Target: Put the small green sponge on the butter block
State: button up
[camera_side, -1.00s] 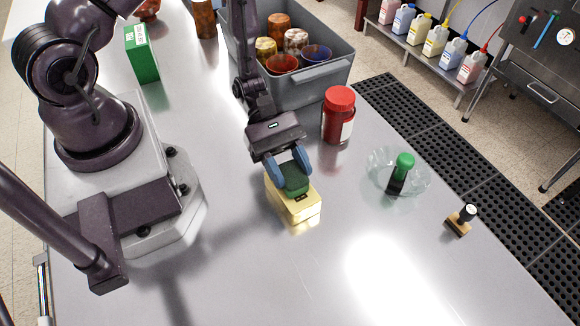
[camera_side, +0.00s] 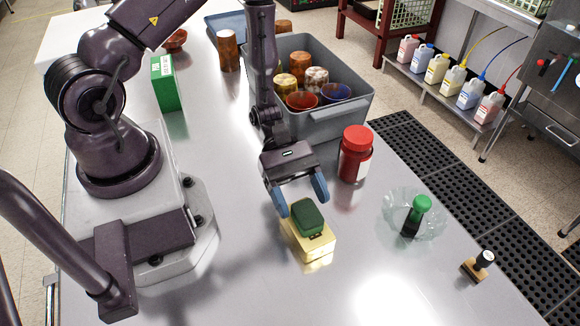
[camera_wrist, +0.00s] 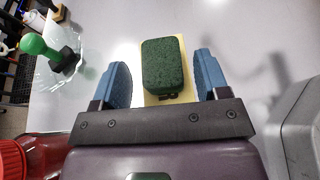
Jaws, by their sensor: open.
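The small green sponge (camera_side: 307,217) lies on top of the pale yellow butter block (camera_side: 318,248) on the metal table. In the wrist view the sponge (camera_wrist: 162,66) sits between my two blue fingers with a gap on each side, and a strip of the butter block (camera_wrist: 186,88) shows around it. My gripper (camera_side: 302,206) is open and empty. Its fingertips are spread, behind and slightly above the sponge in the side view. The wrist view also shows my gripper (camera_wrist: 163,82) open.
A red-lidded jar (camera_side: 355,155) stands right of my gripper. A grey bin (camera_side: 345,118) with several cups is behind. A glass bowl (camera_side: 432,222) with a green-handled stamp (camera_side: 415,215) and a wooden stamp (camera_side: 476,268) are to the right. The front table is clear.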

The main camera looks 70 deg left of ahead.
jog(key=v, duration=1)
jog(key=s+r+m+t+y, duration=0.2)
jog(key=r+m+y, duration=0.4)
jog(key=r+m, duration=0.3)
jog(key=s+a+r+m+t+y, duration=0.1)
jog(key=s+r+m+t+y, duration=0.2)
jog(key=r+m+y, duration=0.4)
notch_tip(320, 180, up, 9)
jog(key=shift+s+r+m+t, duration=0.1)
jog(key=shift+s+m+t, duration=0.2)
jog(key=shift+s+m, duration=0.55)
